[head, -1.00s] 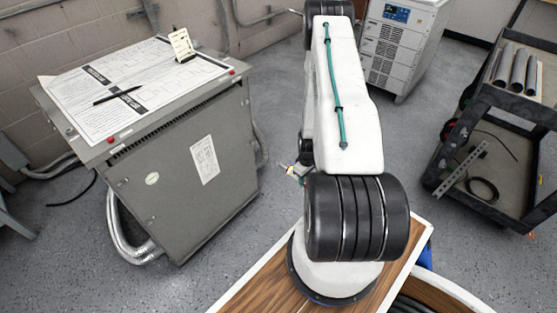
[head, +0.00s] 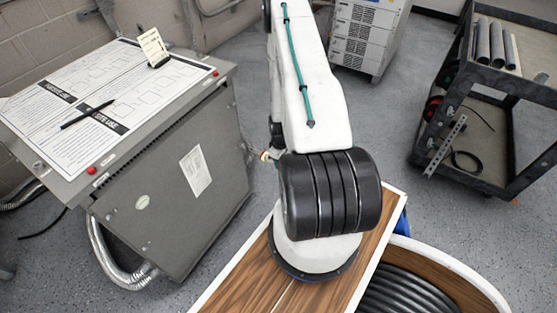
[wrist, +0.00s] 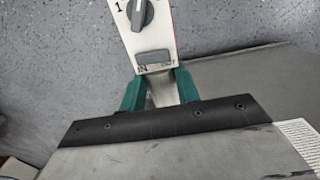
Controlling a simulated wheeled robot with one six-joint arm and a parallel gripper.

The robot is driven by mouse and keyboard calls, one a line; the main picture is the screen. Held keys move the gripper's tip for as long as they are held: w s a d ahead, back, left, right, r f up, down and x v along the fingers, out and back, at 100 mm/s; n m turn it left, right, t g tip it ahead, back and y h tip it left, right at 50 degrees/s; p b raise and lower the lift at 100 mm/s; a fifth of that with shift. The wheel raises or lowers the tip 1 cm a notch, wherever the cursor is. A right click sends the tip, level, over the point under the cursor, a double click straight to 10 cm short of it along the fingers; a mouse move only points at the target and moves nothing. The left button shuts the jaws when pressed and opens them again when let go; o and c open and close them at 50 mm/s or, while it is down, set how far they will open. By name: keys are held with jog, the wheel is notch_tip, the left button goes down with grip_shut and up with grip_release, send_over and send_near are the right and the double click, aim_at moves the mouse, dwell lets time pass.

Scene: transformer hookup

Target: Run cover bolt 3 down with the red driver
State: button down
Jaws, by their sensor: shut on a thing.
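In the wrist view, my gripper (wrist: 160,90) has green fingers closed on a driver (wrist: 153,40). The driver shows a white face with a thin red edge, a grey knob beside a "1", and a grey switch with "IN" and "OUT" lettering. Its tip is not in view. The grey transformer cabinet (head: 168,208) stands at left in the head view, with a white label on its front. Its plain grey panel (wrist: 265,75) also shows in the wrist view. No cover bolt can be made out clearly. My gripper is hidden in the head view.
A diagram sheet (head: 150,85) with a pen (head: 87,115) and a small standing card (head: 153,46) lie on the cabinet top. A dark cart (head: 420,130) with pipes stands at right. A grey-white equipment unit (head: 365,40) stands behind. Speckled floor between them is open.

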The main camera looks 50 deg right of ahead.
aim_at(265, 154)
jog(key=shift+w+a, duration=0.1)
jog(key=shift+w+a, duration=0.2)
jog(key=shift+w, duration=2.3)
jog(key=shift+w, duration=1.45)
dwell(2.4)
jog(key=shift+s, duration=0.15)
jog(key=shift+s+d, duration=0.1)
jog(key=shift+s, duration=2.05)
